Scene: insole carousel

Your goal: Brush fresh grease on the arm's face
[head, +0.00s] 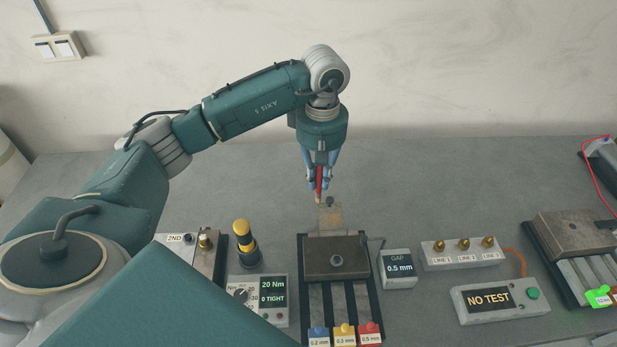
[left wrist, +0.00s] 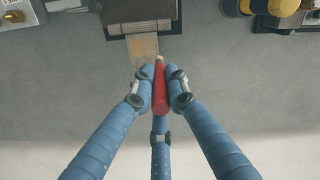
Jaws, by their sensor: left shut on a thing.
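My left gripper (head: 319,185) is shut on a red-handled brush (head: 318,178), which points down with its pale tip at the far end of the arm's face. In the left wrist view the fingers (left wrist: 160,84) close around the red brush (left wrist: 160,96). The arm's face looks like a flat, brownish, worn metal strip (head: 331,222) sticking out behind a dark clamp block (head: 336,262); it also shows in the left wrist view (left wrist: 143,50). I cannot tell whether the tip touches it. My right gripper is not in view.
A gap display (head: 398,268) reads 0.5 mm. A torque box (head: 262,295) and a yellow-black tool (head: 244,243) stand left. A "NO TEST" box (head: 498,300) is right. The bench behind is clear.

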